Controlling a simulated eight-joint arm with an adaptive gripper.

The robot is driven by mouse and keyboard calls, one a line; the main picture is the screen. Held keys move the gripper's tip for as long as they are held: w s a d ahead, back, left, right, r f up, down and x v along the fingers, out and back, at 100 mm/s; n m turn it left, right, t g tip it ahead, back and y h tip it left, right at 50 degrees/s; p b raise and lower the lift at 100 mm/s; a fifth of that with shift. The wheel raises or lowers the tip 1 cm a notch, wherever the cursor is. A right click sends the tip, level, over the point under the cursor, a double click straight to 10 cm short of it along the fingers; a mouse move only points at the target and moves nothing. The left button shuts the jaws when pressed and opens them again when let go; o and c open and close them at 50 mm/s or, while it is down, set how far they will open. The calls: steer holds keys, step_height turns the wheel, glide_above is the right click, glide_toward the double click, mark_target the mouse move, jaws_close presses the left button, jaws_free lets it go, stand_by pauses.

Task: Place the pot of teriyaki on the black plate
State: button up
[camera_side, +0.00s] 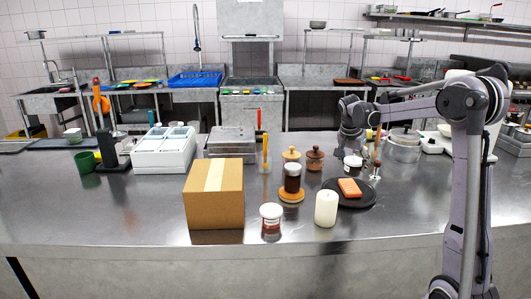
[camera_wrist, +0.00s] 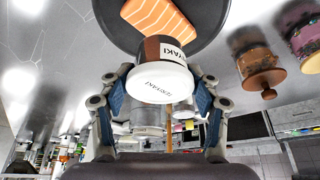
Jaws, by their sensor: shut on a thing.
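The pot of teriyaki (camera_wrist: 165,80) has a white lid, a dark body and a white label. My gripper (camera_wrist: 161,92) is shut on it, with a blue-padded finger on each side. In the side view the pot (camera_side: 353,161) hangs from my gripper (camera_side: 352,152) at the far edge of the black plate (camera_side: 350,203). The plate is round and holds an orange salmon piece (camera_side: 349,187). In the wrist view the pot overlaps the plate (camera_wrist: 214,18) close to the salmon (camera_wrist: 160,24). I cannot tell whether the pot touches the plate.
A white candle (camera_side: 326,208) and another small labelled pot (camera_side: 271,216) stand in front. A dark jar on a wooden disc (camera_side: 292,183), a brown lidded jar (camera_side: 315,158) and a cardboard box (camera_side: 214,197) stand left of the plate. A metal pot (camera_side: 404,146) stands behind right.

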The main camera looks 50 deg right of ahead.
mark_target(352, 174)
steer(key=shift+f, duration=2.05)
steer(key=shift+f, duration=0.15)
steer(key=o, duration=1.2)
steer(key=shift+o, duration=0.2)
steer(key=v, duration=1.2)
steer(key=s+a+f+n+t+y, duration=0.1)
steer(key=s+a+f+n+t, duration=0.1)
steer(key=a+n, duration=0.4)
steer(key=s+a+f+n+t+y, duration=0.2)
steer(key=a+n, duration=0.4)
steer(key=a, duration=0.9)
steer(key=s+a+f+n+t+y, duration=0.1)
steer(key=s+a+f+n+t, duration=0.2)
steer(key=a+n, duration=0.3)
steer(key=a+f, duration=0.1)
steer(key=a, duration=0.4)
steer(key=shift+y, duration=0.3)
